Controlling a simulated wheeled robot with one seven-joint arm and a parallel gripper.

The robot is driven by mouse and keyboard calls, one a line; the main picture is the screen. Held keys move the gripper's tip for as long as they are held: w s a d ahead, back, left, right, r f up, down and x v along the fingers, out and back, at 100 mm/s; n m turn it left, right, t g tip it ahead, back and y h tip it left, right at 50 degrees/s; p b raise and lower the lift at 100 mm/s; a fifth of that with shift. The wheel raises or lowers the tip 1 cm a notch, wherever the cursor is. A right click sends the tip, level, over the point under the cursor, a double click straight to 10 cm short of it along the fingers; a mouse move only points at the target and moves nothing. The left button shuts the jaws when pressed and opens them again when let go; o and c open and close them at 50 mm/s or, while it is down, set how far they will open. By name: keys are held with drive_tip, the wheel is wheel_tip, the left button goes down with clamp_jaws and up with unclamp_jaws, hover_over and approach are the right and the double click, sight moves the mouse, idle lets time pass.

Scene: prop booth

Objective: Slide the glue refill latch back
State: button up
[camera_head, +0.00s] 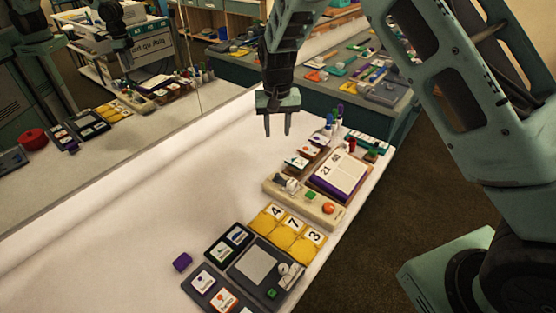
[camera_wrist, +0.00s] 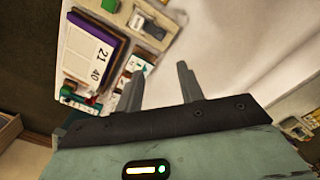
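My gripper (camera_head: 277,128) hangs above the white table, with its two fingers apart and nothing between them. It also shows in the wrist view (camera_wrist: 158,80). A beige panel (camera_head: 303,206) lies to its lower right, with a grey-and-white latch-like part (camera_head: 288,184), a green button (camera_head: 310,195) and an orange-red knob (camera_head: 328,208). The same latch-like part shows at the top of the wrist view (camera_wrist: 152,27). My gripper is apart from the panel. I cannot tell for certain which part is the glue refill latch, and I read no glue label.
A purple calendar block (camera_head: 340,174) stands behind the panel. Yellow number cards (camera_head: 289,232) and a dark grey console (camera_head: 256,264) lie in front. A purple cube (camera_head: 182,261) sits left of the console. Bottles (camera_head: 333,122) stand behind. The table's left side is clear beside a mirror.

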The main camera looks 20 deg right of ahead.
sight(277, 174)
wheel_tip(277, 174, down, 17)
drive_tip(key=p, duration=0.4)
clamp_jaws()
